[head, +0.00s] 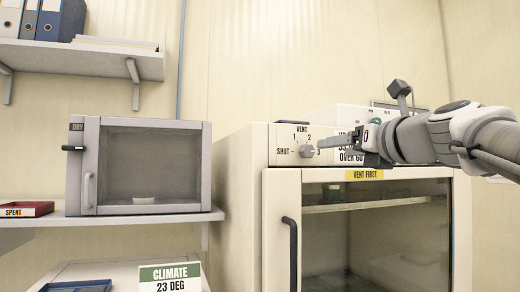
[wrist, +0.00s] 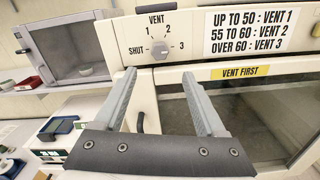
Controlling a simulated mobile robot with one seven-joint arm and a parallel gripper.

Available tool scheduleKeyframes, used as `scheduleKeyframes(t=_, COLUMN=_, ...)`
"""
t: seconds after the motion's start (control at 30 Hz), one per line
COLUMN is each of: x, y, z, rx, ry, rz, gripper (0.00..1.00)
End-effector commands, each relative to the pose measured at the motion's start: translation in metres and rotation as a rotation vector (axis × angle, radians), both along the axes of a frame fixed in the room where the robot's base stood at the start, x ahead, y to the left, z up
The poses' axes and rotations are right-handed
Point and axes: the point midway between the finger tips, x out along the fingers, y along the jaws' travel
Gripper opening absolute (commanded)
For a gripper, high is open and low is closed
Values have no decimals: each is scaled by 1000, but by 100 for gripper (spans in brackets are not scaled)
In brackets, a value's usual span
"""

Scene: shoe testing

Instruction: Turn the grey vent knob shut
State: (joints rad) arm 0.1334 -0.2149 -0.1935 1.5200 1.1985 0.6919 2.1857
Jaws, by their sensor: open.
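The grey vent knob (head: 306,151) is on the pale control panel at the top of the cabinet. In the wrist view the knob (wrist: 160,49) sits inside a dial marked SHUT on the left, then 1, 2 and 3 clockwise. I cannot tell for sure which mark its pointer is on. My gripper (head: 321,143) reaches in from the right in the head view, its fingers close to the knob. In the wrist view my gripper (wrist: 159,74) is open and empty, and the knob shows just beyond the gap between the fingertips. No contact is visible.
The cabinet's glass door (head: 375,235) has a yellow VENT FIRST label (head: 364,175) and a dark handle (head: 290,250). A rules sign (wrist: 255,30) is right of the dial. A grey dry box (head: 145,165) and red SPENT tray (head: 25,209) stand on the left shelf.

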Motion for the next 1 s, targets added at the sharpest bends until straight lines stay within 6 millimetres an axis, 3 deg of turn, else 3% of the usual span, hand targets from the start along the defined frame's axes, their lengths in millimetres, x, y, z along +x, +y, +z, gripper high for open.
scheduleKeyframes(t=0.2, x=48, y=16, z=1, rx=0, ry=2, rz=2, gripper=73)
scheduleKeyframes(t=0.43, x=84, y=28, z=1, rx=-1, ry=0, rz=1, gripper=73)
scheduleKeyframes(t=0.6, x=98, y=32, z=1, rx=-1, ry=0, rz=0, gripper=73)
scheduleKeyframes(t=0.93, x=101, y=33, z=0, rx=-1, ry=-1, rz=0, gripper=73)
scheduleKeyframes(t=1.0, x=100, y=33, z=0, rx=-1, ry=-1, rz=0, gripper=64)
